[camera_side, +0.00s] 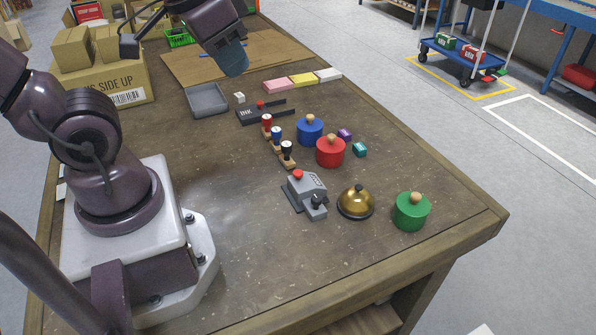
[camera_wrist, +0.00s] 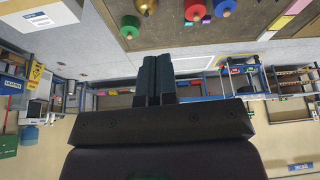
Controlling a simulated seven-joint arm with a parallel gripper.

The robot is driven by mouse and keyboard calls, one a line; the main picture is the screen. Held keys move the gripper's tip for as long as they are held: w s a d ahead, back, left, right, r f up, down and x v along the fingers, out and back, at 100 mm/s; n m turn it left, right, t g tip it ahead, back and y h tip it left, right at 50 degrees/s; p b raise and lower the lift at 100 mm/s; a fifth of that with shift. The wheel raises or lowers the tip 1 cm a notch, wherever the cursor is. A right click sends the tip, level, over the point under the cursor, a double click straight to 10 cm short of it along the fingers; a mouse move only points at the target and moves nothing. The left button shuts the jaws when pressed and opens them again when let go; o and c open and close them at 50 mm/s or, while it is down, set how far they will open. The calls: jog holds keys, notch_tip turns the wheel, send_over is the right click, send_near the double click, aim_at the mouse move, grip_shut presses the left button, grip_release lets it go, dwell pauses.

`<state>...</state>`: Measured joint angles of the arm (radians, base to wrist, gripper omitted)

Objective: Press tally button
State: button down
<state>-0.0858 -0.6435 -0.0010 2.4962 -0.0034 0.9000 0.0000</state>
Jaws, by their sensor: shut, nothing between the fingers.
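The grey tally counter (camera_side: 308,190) stands on the workbench near the middle right in the side view. Its red button (camera_side: 297,174) is on top at the back left, and a black knob (camera_side: 317,200) is at its front. My gripper (camera_side: 236,70) is high at the top of the side view, well apart from the counter and toward the far end of the bench. In the wrist view its two dark fingers (camera_wrist: 154,80) are together with nothing between them. I cannot make out the counter in the wrist view.
A brass bell (camera_side: 356,203) and a green lidded pot (camera_side: 411,212) stand right of the counter. Red (camera_side: 330,152) and blue (camera_side: 309,131) pots and a rack of stamps (camera_side: 277,141) stand behind it. The bench in front of the counter is clear.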

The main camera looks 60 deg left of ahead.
notch_tip(320, 180, down, 7)
jog(key=w+a+n+g+h, duration=0.2)
jog(key=w+n+g+h, duration=0.1)
jog(key=n, duration=0.3)
jog(key=n+t+h, duration=0.4)
jog(key=n+t, duration=0.1)
jog(key=n, duration=2.2)
send_over(298, 171)
notch_tip(298, 171, down, 10)
jog(key=shift+a+r+n, duration=0.1)
jog(key=shift+r+n, duration=0.05)
jog(key=shift+n, duration=0.55)
jog(key=shift+f, duration=4.4)
jog(key=shift+f, duration=0.4)
